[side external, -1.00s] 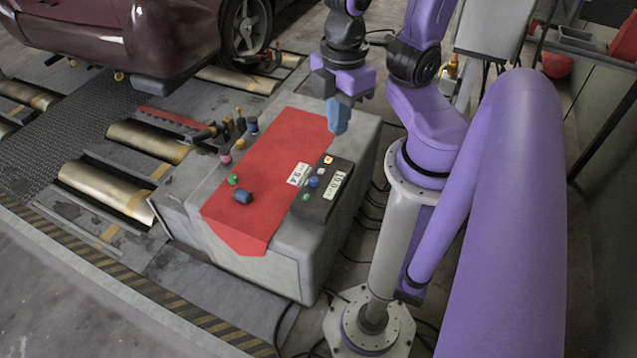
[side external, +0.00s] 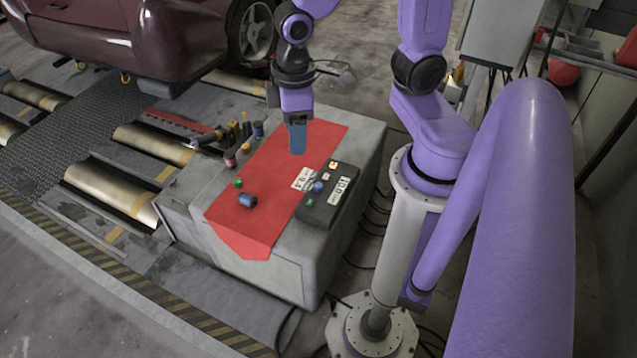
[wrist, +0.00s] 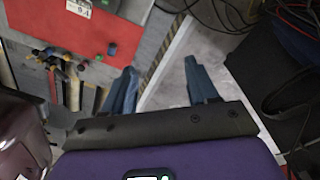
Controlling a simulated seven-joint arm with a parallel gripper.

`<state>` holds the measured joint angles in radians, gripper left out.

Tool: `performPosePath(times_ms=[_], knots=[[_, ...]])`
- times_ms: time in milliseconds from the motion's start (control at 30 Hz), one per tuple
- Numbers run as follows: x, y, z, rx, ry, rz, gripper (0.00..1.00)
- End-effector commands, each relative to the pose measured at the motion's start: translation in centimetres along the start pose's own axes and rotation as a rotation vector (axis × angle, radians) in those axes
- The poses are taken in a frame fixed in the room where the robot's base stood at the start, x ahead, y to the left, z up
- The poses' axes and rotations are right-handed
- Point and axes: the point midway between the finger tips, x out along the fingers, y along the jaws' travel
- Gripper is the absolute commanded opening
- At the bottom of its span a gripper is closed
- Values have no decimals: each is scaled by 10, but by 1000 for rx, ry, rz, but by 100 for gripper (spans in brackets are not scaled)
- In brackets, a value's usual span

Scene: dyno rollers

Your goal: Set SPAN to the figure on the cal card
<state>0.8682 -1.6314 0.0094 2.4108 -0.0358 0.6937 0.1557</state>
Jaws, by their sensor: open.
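The cal card (side external: 304,179) is a small white card on the red cloth, against the dark control box; its figure looks like 9.4. It also shows at the top of the wrist view (wrist: 79,8). The control box (side external: 318,212) has a pale display (side external: 341,190) that seems to read 10.0, a blue knob (side external: 318,187), and a lit orange button (side external: 333,165). I cannot make out which control is SPAN. My gripper (side external: 298,152) is above the far part of the cloth, beyond the card. Its blue fingers (wrist: 160,92) are apart and empty.
The red cloth (side external: 262,205) covers part of a grey cabinet (side external: 285,262). A car (side external: 130,35) is behind.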

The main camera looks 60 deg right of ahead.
Motion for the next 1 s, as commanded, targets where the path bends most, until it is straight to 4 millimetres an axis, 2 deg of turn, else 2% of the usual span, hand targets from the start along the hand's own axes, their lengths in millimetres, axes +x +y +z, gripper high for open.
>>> performPosePath(times_ms=[100,233,333,467,567,733,900,1000], knots=[[28,36,-21,201,-13,11,58],[59,78,-35,411,-15,20,58],[86,112,-39,572,-17,24,58],[123,156,-32,782,-21,27,58],[152,188,-19,943,-23,26,58],[204,232,16,1216,-24,20,58],[254,259,62,1478,-23,7,58],[276,265,85,1602,-20,-1,58]])
